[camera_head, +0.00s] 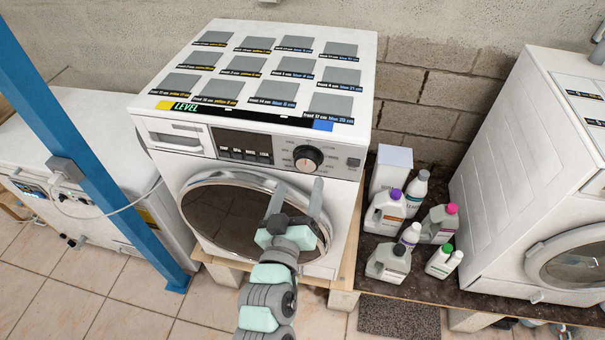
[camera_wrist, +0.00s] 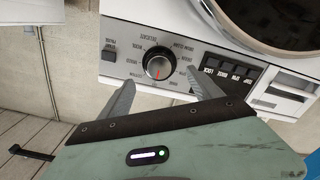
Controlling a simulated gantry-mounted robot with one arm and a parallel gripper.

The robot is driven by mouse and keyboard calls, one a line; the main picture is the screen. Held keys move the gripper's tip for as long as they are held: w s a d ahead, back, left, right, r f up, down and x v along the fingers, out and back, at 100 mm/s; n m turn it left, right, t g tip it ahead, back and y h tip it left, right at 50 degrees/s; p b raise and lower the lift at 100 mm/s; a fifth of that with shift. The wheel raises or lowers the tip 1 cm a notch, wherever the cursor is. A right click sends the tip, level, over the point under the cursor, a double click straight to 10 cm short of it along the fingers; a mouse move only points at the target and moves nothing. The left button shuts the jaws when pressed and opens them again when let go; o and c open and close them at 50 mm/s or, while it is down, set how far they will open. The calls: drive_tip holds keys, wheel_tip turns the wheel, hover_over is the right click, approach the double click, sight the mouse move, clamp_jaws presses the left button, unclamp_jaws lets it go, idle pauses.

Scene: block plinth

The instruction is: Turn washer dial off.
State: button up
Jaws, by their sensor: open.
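The washer (camera_head: 230,174) is a white front-loader in the middle of the head view, with a round door low on its front. Its dial (camera_head: 307,158) is a black ring with a silver face on the right of the control panel. In the wrist view the dial (camera_wrist: 158,66) shows a red mark on its lower edge, with printed labels around it. My gripper (camera_head: 297,192) is open and empty, in front of the panel just below the dial. In the wrist view its two fingers (camera_wrist: 160,88) stand apart on either side below the dial, and I see no contact.
Several detergent bottles (camera_head: 387,210) stand right of the washer. A second white machine (camera_head: 520,160) is at the far right. A blue post (camera_head: 85,140) rises at the left, by another white appliance (camera_head: 60,130). Tiled floor (camera_head: 120,305) lies in front.

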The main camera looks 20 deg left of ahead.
drive_tip(key=shift+p+v, duration=1.35)
drive_tip(key=shift+v, duration=0.4)
drive_tip(key=shift+r, duration=0.15)
